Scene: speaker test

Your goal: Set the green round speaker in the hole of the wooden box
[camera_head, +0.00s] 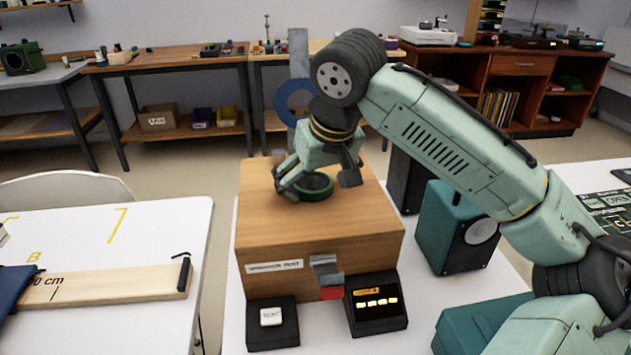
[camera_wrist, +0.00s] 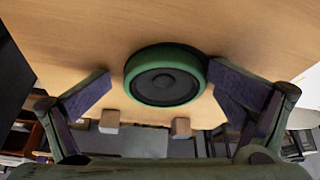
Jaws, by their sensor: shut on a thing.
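The green round speaker (camera_head: 317,187), a green ring with a dark cone, is at the top of the wooden box (camera_head: 320,232). My gripper (camera_head: 319,182) reaches down from above and is shut on the speaker, with a finger on either side. In the wrist view the speaker (camera_wrist: 165,83) faces the camera between the fingers, against the box's top. A dark crescent shows along one edge of its rim. I cannot tell whether this is the hole's edge or shadow, nor whether the speaker sits in the hole or just above it.
A black unit with lit buttons (camera_head: 376,302) and a black block with a white button (camera_head: 271,318) stand before the box. A teal speaker cabinet (camera_head: 447,228) stands at its right, near my arm. A ruler board (camera_head: 105,282) lies on the separate left table.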

